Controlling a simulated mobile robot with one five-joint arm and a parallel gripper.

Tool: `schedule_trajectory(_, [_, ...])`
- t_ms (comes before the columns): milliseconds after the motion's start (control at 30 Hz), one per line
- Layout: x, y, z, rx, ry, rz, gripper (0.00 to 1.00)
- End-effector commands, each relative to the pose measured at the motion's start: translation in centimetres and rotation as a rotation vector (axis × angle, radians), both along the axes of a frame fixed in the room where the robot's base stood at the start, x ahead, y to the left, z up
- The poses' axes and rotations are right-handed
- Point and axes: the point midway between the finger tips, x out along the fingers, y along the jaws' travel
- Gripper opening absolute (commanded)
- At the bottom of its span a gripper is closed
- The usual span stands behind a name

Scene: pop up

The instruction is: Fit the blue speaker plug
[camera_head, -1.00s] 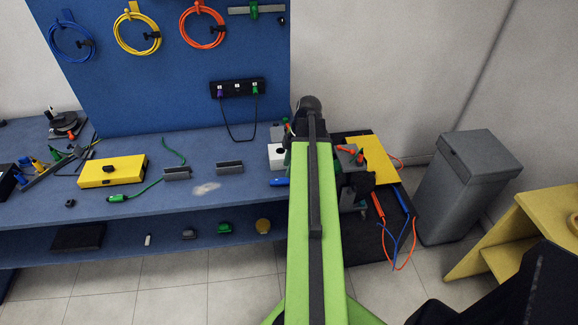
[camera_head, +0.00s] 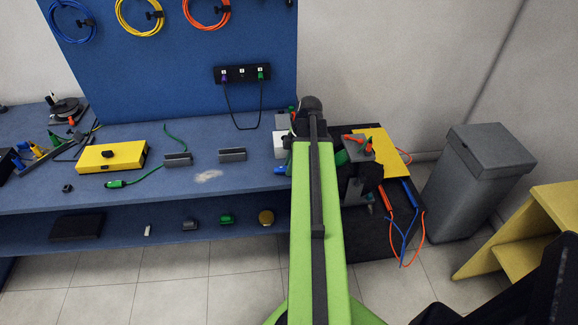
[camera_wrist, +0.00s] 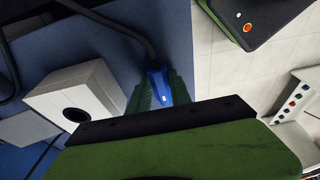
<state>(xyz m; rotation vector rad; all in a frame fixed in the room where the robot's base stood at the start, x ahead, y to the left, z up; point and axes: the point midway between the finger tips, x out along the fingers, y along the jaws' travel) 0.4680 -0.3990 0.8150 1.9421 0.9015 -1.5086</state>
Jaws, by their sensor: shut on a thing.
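In the wrist view the green fingers of my gripper (camera_wrist: 160,92) are shut on the blue plug (camera_wrist: 157,80). A dark cable runs from the plug toward the upper left. A white box (camera_wrist: 90,85) with a round dark hole stands to the left of the plug, and the plug is apart from that hole. In the head view the white box (camera_head: 279,150) shows just left of my arm, with a bit of the blue plug (camera_head: 281,170) below it at the bench's front edge. My arm hides most of the gripper there.
The blue bench (camera_head: 110,198) carries a yellow box (camera_head: 112,156), two grey blocks (camera_head: 232,155) and a green plug (camera_head: 116,184). A black socket strip (camera_head: 242,74) hangs on the pegboard. A yellow panel (camera_head: 381,150) and red and blue handles lie right of my arm. A grey bin (camera_head: 482,175) stands farther right.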

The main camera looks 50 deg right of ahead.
Motion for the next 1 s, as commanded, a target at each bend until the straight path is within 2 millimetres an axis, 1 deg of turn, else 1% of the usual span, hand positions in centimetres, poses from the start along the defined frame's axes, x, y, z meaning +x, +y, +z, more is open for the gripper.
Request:
schedule_trajectory(433, [0.0,0.0,5.0,0.000,0.000,0.000,0.00])
schedule_trajectory(500, [0.0,0.0,5.3,0.000,0.000,0.000,0.00])
schedule_trajectory(733, [0.0,0.0,5.0,0.000,0.000,0.000,0.00])
schedule_trajectory(833, [0.0,0.0,5.4,0.000,0.000,0.000,0.00])
schedule_trajectory(933, [0.0,0.0,7.0,0.000,0.000,0.001,0.00])
schedule_trajectory(1000, [0.0,0.1,8.6,0.000,0.000,0.001,0.00])
